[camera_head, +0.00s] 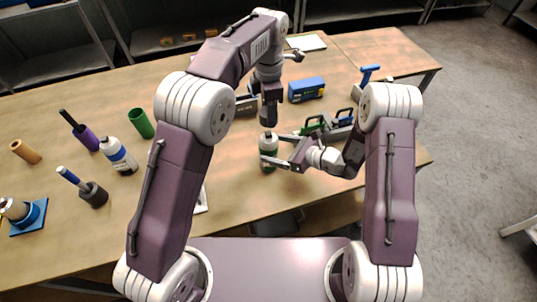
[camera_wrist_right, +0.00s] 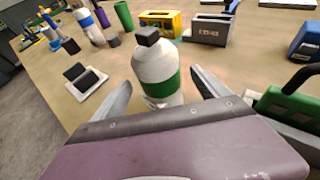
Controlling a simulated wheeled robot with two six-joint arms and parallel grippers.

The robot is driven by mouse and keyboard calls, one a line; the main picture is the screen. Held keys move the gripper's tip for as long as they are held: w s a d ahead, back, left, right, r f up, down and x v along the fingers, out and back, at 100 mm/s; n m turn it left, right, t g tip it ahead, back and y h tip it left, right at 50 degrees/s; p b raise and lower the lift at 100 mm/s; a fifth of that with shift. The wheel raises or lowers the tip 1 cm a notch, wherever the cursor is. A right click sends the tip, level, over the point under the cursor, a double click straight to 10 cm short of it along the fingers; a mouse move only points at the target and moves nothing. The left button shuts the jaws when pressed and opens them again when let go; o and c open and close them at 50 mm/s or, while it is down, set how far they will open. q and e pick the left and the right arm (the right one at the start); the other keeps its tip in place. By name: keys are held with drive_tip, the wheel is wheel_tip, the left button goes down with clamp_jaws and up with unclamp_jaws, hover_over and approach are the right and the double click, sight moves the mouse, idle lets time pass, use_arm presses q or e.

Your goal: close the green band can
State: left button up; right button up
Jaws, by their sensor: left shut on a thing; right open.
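The green band can (camera_head: 268,157) stands upright on the table. It is white with a green band in the right wrist view (camera_wrist_right: 158,72). A dark cap (camera_wrist_right: 149,37) shows at its top; I cannot tell whether it is seated. My left gripper (camera_head: 268,121) points down right above the can in the head view, shut, and its fingers hide most of what it holds; it does not show in the right wrist view. My right gripper (camera_wrist_right: 160,92) is open, with one finger on each side of the can's body; gaps show beside it.
A grey box (camera_head: 245,105) and a blue box (camera_head: 306,90) stand behind the can. A green tool (camera_wrist_right: 295,105) lies close to my right gripper. A blue-banded can (camera_head: 118,156), a green tube (camera_head: 141,123) and holders stand at left. The table's front edge is near.

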drive_tip(key=x, duration=0.6)
drive_tip(key=shift+w+a+f, duration=0.1)
drive_tip(key=shift+w+a, duration=0.05)
drive_tip(key=shift+a, duration=0.1)
clamp_jaws()
use_arm(q)
drive_tip(key=shift+f, duration=2.5)
